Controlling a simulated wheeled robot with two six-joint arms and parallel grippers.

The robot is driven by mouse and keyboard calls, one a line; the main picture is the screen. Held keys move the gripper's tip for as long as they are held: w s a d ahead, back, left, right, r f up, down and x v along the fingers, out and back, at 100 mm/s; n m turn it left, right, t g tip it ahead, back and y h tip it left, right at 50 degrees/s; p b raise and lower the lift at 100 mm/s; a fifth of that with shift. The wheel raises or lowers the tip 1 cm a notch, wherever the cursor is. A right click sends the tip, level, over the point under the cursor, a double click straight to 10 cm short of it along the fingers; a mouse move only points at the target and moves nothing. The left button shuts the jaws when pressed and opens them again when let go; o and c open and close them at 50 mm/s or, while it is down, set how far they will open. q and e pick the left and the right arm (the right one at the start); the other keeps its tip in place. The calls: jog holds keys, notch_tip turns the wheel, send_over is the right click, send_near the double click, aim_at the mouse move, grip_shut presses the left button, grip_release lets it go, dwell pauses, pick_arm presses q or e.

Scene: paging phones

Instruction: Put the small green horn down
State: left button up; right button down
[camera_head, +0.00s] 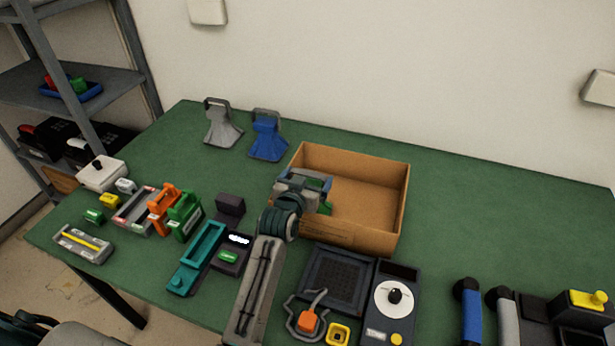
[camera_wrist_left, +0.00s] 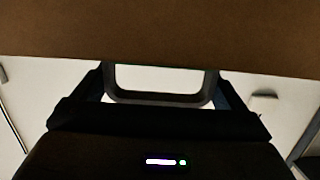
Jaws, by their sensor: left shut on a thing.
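My left gripper (camera_head: 308,188) is at the left side of the open cardboard box (camera_head: 385,238), over its near-left part. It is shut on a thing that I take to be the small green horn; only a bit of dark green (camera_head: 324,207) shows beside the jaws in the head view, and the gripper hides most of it. In the left wrist view a dark loop-shaped handle (camera_wrist_left: 160,98) sits between the fingers; its colour is unclear. The box wall (camera_wrist_left: 160,40) fills the top of that view. My right gripper is not in view.
A grey horn (camera_head: 222,128) and a blue horn (camera_head: 267,138) stand behind the box to the left. Several small devices crowd the left of the green table (camera_head: 480,200). A dark tray (camera_head: 335,278) and dial unit (camera_head: 392,300) lie in front.

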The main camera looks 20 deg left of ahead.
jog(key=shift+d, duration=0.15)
pick_arm(q)
jog(key=o, duration=1.3)
jog(key=shift+f, duration=0.1)
jog(key=shift+r, duration=0.2)
jog(key=shift+s+a+r+b, duration=0.1)
jog(key=shift+s+r+b, duration=0.3)
jog(key=shift+s, duration=1.55)
jog(key=shift+s+a+r+b, duration=0.1)
jog(key=shift+s+r+b, duration=0.3)
jog(key=shift+s, duration=1.6)
jog(key=shift+s+r+b, duration=0.35)
jog(key=shift+s+b, duration=0.05)
jog(key=shift+s, duration=1.55)
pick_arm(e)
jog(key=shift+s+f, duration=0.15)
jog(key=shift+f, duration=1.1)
